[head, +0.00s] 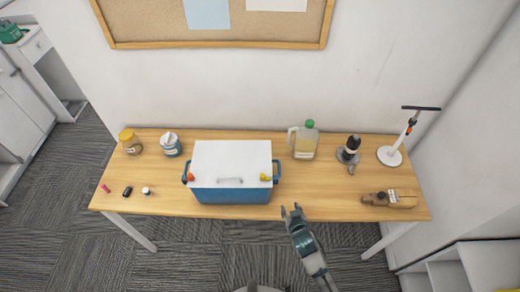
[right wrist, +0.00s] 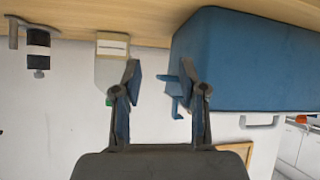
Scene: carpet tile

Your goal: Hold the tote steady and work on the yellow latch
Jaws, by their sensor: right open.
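The tote (head: 232,191) is a blue box with a white lid, standing on the table; it also shows in the right wrist view (right wrist: 245,60). The yellow latch (head: 265,177) sits at the right end of its front edge. An orange latch (head: 189,177) sits at the left end. My right gripper (head: 292,211) is open and empty, near the table's front edge, to the right of the tote and apart from it. In the right wrist view, the tote's blue side handle (right wrist: 177,88) is close beside one finger. I cannot make out the yellow latch there. My left gripper is out of view.
Left are two jars (head: 130,142) and several small items (head: 127,191). The table (head: 335,200) is clear just right of the tote.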

